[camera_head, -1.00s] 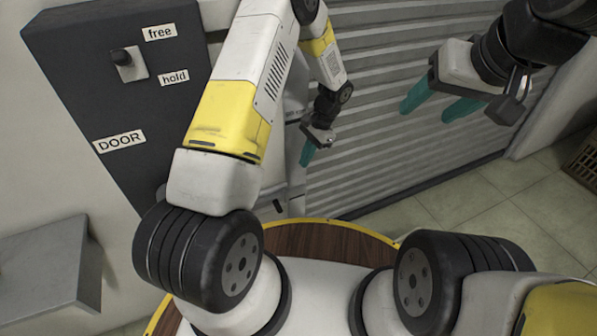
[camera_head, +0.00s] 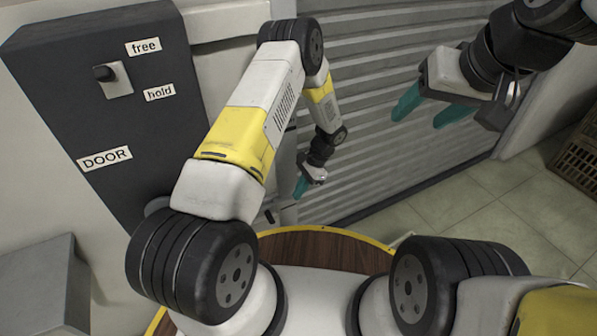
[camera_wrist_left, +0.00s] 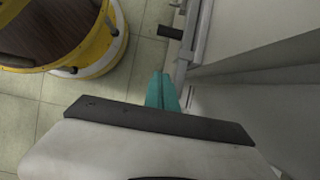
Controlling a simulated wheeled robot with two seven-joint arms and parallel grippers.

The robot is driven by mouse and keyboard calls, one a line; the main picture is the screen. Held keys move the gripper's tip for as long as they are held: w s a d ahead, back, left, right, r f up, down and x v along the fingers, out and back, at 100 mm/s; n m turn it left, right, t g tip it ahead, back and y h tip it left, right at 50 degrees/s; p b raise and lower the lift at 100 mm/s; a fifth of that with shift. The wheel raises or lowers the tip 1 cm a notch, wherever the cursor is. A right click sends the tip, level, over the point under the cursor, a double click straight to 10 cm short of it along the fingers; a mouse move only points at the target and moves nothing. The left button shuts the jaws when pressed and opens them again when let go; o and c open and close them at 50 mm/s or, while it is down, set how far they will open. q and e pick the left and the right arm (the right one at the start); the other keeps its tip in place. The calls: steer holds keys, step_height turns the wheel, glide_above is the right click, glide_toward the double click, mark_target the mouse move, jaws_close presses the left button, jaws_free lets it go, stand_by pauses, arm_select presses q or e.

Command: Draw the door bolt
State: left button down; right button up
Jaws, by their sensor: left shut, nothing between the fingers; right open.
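A black bolt handle (camera_wrist_left: 170,32) sticks out from a light metal strip (camera_wrist_left: 196,35) beside the door in the left wrist view. In the head view a small dark knob (camera_head: 268,216), likely the same handle, shows low beside the ribbed grey shutter door (camera_head: 400,60). My left gripper (camera_head: 301,187) is shut and empty, its teal fingers pointing down, above and to the right of that knob. In the left wrist view its fingers (camera_wrist_left: 162,88) are together, apart from the handle. My right gripper (camera_head: 418,116) is open and empty, in front of the shutter.
A dark panel (camera_head: 130,130) marked DOOR carries a switch (camera_head: 118,78) beside "free" and "hold" labels. A grey box (camera_head: 40,290) juts out at lower left. A brown crate (camera_head: 577,160) stands at right. Tiled floor (camera_head: 500,215) is clear between crate and my base.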

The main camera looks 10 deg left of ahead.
mark_target(270, 217)
arm_select(q)
steer(key=s+a+f, duration=0.4)
steer(key=a+f, duration=0.2)
steer(key=shift+f, duration=0.15)
steer(key=shift+s+a, duration=0.15)
steer(key=s+a, duration=0.4)
steer(key=a, duration=0.2)
steer(key=shift+s+a, duration=0.15)
steer(key=shift+a, duration=0.05)
